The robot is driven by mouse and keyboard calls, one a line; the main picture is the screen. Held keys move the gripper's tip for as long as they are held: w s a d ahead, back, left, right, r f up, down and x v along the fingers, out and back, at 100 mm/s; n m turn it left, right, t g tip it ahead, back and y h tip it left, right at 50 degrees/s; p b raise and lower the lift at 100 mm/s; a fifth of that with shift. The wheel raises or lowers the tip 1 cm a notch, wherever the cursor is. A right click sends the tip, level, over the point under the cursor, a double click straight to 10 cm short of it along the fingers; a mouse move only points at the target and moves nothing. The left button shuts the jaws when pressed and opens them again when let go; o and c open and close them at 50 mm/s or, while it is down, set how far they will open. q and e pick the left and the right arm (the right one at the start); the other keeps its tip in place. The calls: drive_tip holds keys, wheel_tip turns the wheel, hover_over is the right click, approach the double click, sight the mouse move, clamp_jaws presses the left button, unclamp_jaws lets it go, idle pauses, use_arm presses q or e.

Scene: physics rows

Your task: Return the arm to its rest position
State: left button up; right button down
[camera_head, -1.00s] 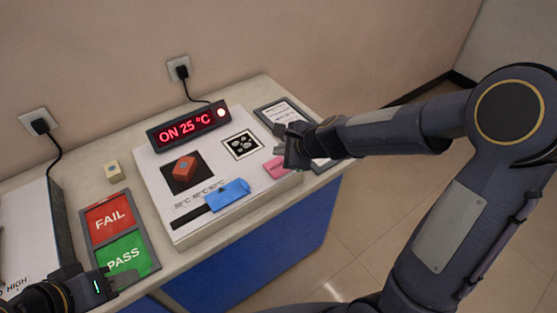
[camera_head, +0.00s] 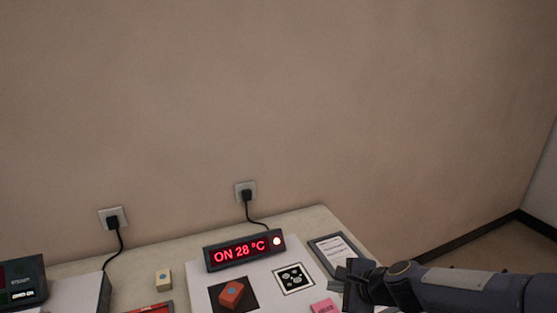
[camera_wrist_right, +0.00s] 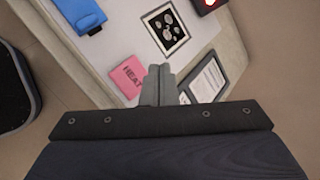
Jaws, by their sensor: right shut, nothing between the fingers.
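My right arm comes in from the lower right in the head view. Its gripper (camera_head: 342,281) is over the right end of the table, near the framed grey card and the pink block. In the right wrist view, the right gripper (camera_wrist_right: 158,72) has its two fingers together with nothing between them, and the pink block marked HEAT (camera_wrist_right: 129,76) lies just left of the fingertips. My left gripper is outside the frames.
The display (camera_head: 244,250) reads ON 28 °C. A red block (camera_head: 232,294) sits on a black square. A printed marker (camera_head: 294,279), a framed card (camera_head: 334,247) and a small yellow block (camera_head: 164,280) are on the table. The blue piece (camera_wrist_right: 80,14) shows in the wrist view.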

drive_tip(key=s+r+n+y, duration=0.1)
drive_tip(key=s+r+n, duration=0.4)
drive_tip(key=s+n, duration=0.15)
drive_tip(key=s+d+n+g+h, duration=0.1)
drive_tip(key=s+d+n, duration=0.1)
drive_tip(key=s+n, duration=0.3)
drive_tip(key=s+d+n+g+h, duration=0.1)
drive_tip(key=s+d+n, duration=0.2)
drive_tip(key=s, duration=1)
drive_tip(key=f+n, duration=0.1)
drive_tip(key=n, duration=0.1)
drive_tip(key=shift+s+n, duration=0.35)
drive_tip(key=shift+s, duration=0.05)
idle(4.9)
